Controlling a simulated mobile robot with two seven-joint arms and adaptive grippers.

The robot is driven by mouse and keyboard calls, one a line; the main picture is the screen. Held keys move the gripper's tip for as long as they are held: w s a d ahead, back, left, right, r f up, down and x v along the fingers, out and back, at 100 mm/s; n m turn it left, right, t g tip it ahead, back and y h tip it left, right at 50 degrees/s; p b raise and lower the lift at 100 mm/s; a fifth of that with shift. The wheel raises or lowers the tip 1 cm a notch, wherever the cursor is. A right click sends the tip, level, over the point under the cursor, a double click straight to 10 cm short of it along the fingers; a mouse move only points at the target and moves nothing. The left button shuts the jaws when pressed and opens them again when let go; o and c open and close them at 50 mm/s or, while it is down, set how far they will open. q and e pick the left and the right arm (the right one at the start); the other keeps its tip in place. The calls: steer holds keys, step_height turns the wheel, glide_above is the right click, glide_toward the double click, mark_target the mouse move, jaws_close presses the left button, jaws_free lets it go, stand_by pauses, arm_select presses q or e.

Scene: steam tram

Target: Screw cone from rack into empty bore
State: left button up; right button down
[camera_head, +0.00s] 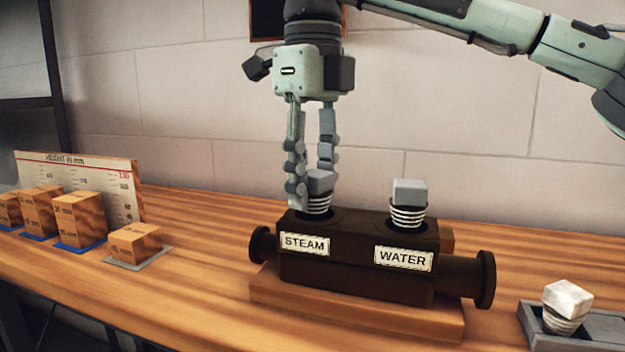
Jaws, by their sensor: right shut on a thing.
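A dark block (355,275) with STEAM and WATER labels stands on the wooden bench, with one bore above each label. My right gripper (311,188) points down over the STEAM bore and is shut on a grey square-headed threaded cone (321,182). That cone's lower part is in the bore opening; its depth is hidden. A second cone (409,194) stands upright in the WATER bore, its threads showing above the top. A third, paler cone (567,303) sits tilted in the grey rack (600,329) at the lower right. My left gripper is not in view.
Wooden blocks (80,218) on blue pads stand at the left before a height scale board (90,175). A smaller wooden block (136,243) sits on a grey pad. Flanged pipe ends (485,279) jut from the dark block.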

steer(key=m, duration=0.3)
steer(key=shift+m, duration=0.3)
steer(key=shift+w+m+b, duration=0.1)
steer(key=shift+m+b, duration=0.2)
steer(key=shift+m, duration=0.9)
steer(key=shift+c, duration=1.4)
jaws_free()
steer(key=shift+r, duration=0.2)
steer(key=shift+r+p, duration=0.9)
steer(key=shift+p, duration=0.1)
steer(key=shift+r, duration=0.15)
